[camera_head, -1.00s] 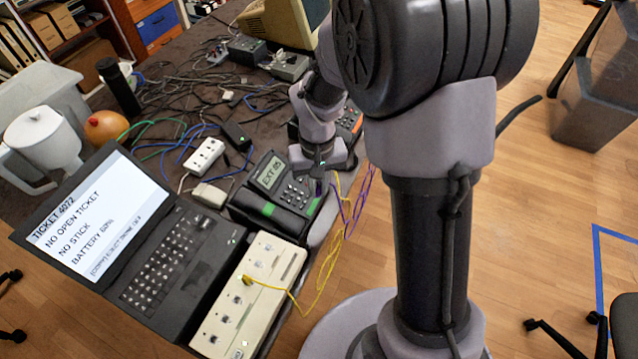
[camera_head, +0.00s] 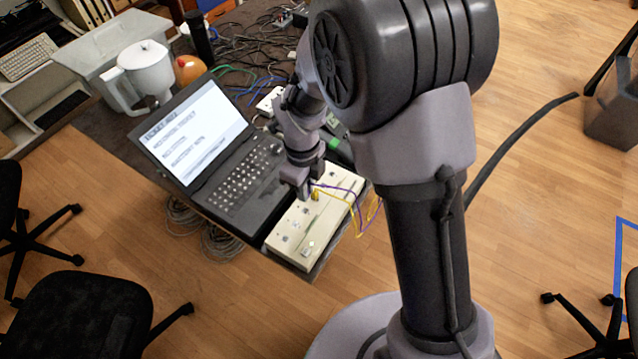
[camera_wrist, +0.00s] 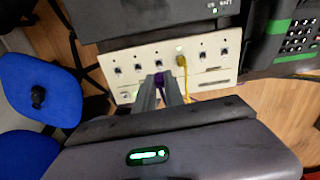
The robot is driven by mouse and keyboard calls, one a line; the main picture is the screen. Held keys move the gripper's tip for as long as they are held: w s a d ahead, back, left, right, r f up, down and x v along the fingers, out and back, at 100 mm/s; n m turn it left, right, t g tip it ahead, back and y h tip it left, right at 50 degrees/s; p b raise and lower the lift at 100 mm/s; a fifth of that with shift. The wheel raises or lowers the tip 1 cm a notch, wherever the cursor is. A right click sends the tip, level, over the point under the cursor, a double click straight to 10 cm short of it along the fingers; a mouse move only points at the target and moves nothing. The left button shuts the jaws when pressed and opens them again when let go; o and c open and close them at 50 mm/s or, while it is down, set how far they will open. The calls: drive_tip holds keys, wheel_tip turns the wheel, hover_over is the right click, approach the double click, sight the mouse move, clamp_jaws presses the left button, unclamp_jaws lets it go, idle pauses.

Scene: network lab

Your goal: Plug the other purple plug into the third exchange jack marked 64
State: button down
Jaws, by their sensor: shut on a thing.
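The cream exchange box (camera_head: 292,240) sits along the table's front edge and shows in the wrist view (camera_wrist: 130,50) with a row of several dark jacks. A yellow plug (camera_wrist: 181,62) is in one jack. My gripper (camera_wrist: 161,82) is shut on a purple plug (camera_wrist: 159,77), pointing at the box. The jack (camera_wrist: 158,63) just left of the yellow plug lies directly beyond the purple plug. Whether the plug touches the box, I cannot tell. In the head view, my gripper (camera_head: 296,188) is over the box and the plug is mostly hidden. Jack numbers are too small to read.
The open laptop (camera_head: 225,150) stands directly behind the box. A desk phone (camera_wrist: 290,35) is to the right in the wrist view. The yellow cable (camera_head: 358,218) and purple cable (camera_head: 345,190) loop off the box's right side. A chair (camera_head: 90,310) stands on the floor at left.

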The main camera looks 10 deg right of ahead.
drive_tip(key=shift+a+f+m, duration=0.1)
drive_tip(key=shift+f+m, duration=0.2)
drive_tip(key=shift+f+b, duration=1.5)
drive_tip(key=shift+f, duration=0.6)
drive_tip(key=shift+f+b, duration=0.9)
drive_tip(key=shift+b, duration=0.3)
idle(1.5)
drive_tip(key=c, duration=1.3)
unclamp_jaws()
drive_tip(key=shift+c, duration=0.2)
wheel_tip(320, 180, up, 17)
drive_tip(key=p, duration=0.6)
drive_tip(key=shift+r+p, duration=0.2)
drive_tip(key=shift+p, duration=0.2)
